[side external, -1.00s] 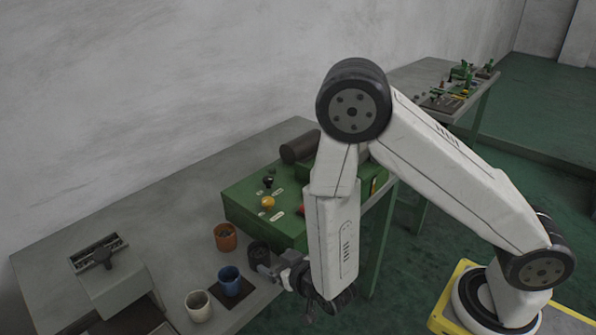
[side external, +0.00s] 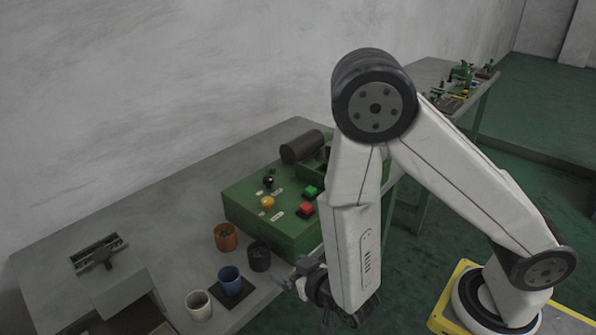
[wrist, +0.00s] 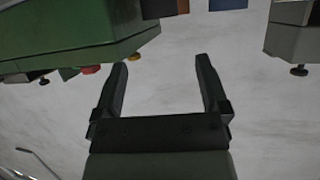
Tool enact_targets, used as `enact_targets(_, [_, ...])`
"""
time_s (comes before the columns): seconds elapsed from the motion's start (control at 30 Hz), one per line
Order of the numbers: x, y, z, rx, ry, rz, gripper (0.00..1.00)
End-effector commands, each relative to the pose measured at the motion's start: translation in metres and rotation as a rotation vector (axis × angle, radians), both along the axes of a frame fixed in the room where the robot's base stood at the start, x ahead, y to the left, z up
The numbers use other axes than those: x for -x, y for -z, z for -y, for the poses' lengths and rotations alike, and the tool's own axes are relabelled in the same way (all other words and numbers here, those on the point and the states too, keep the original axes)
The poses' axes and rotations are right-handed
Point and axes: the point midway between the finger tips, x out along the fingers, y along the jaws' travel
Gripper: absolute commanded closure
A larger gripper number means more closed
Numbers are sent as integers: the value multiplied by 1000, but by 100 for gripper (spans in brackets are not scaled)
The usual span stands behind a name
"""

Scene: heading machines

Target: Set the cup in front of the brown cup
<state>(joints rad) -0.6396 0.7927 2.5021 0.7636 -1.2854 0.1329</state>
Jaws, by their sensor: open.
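In the side external view, an orange-brown cup (side external: 226,237) stands upright on the grey table, beside the green box. A black cup (side external: 259,256) stands just right of and nearer than it. A blue cup (side external: 230,280) stands on a dark square mat (side external: 243,289), and a pale cup (side external: 198,305) is at lower left. My gripper (side external: 290,283) is right of the black cup, apart from it, near the table edge. In the wrist view, my gripper's fingers (wrist: 161,75) are spread with nothing between them. Cups show only as cut-off bits at the top there.
The green box (side external: 275,230) carries yellow, black, green and red knobs or buttons. A dark cylinder (side external: 302,147) lies behind it. A grey machine (side external: 118,287) stands at the left. The table (side external: 150,225) is bare between that machine and the cups.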

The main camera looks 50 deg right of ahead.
Motion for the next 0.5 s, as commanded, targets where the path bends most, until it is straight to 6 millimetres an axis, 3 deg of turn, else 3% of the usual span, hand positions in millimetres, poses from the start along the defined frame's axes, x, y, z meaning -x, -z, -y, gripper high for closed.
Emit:
enact_targets(0.27, [-3,0,1,-17,2,-27,6])
enact_targets(0.5, [-11,-2,4,-82,-7,-153,6])
